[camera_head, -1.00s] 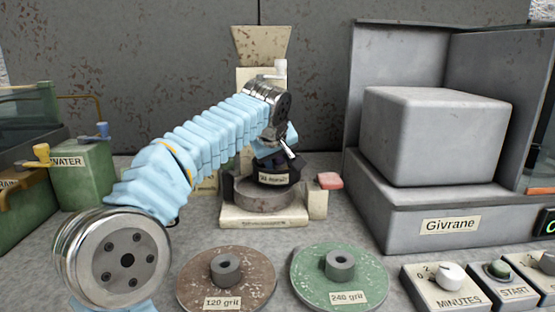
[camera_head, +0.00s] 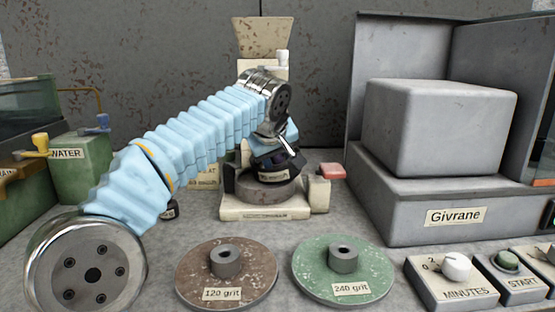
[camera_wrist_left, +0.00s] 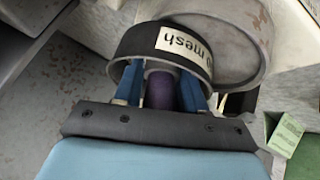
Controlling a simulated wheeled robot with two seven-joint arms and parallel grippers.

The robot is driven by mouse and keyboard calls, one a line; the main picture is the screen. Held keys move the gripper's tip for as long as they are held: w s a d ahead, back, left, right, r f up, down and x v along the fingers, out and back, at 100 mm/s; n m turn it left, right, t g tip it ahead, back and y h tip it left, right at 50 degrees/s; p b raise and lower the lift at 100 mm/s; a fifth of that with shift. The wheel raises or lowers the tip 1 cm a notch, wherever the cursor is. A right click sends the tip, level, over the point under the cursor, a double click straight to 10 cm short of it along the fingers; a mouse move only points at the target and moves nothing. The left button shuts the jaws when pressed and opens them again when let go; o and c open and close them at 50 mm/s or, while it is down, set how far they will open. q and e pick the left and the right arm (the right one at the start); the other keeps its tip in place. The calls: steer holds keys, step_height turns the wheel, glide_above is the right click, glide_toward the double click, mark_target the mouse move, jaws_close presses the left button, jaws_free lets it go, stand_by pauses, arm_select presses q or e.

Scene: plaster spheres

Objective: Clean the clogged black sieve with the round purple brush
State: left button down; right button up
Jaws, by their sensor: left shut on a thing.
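The black sieve (camera_head: 276,172), with a pale "mesh" label, is over the round grey pan (camera_head: 262,192) at the middle back. It looks slightly tilted, and its mesh is hidden. In the wrist view the sieve (camera_wrist_left: 150,42) shows its label upside down. My left gripper (camera_wrist_left: 160,88) points down at the sieve from above, its blue fingers shut on the purple brush (camera_wrist_left: 158,92). My right gripper is not in view.
A brown 120 grit disc (camera_head: 200,288) and a green 240 grit disc (camera_head: 310,285) lie in front. The grey Givrane machine (camera_head: 400,222) fills the right. A cream hopper (camera_head: 262,38) stands behind my left arm. Green water containers (camera_head: 82,180) are at left.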

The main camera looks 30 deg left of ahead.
arm_select(q)
steer(key=shift+w+a+r+p, duration=0.1)
steer(key=shift+w+a+p, duration=0.2)
steer(key=shift+w+p, duration=0.45)
steer(key=shift+w+a+r+p, duration=0.1)
steer(key=shift+w+a+p, duration=0.15)
steer(key=shift+w+p, duration=0.45)
steer(key=shift+w+a+f, duration=0.1)
steer(key=shift+w+f, duration=0.05)
steer(key=shift+w, duration=0.05)
steer(key=shift+f, duration=0.1)
steer(key=shift+s+d+b, duration=0.3)
steer(key=shift+s+b, duration=0.25)
steer(key=shift+s, duration=0.1)
steer(key=shift+s+d+b, duration=0.25)
steer(key=shift+s+b, duration=0.25)
steer(key=shift+s, duration=0.15)
steer(key=shift+s+d, duration=0.1)
steer(key=shift+s, duration=0.25)
steer(key=shift+r, duration=0.25)
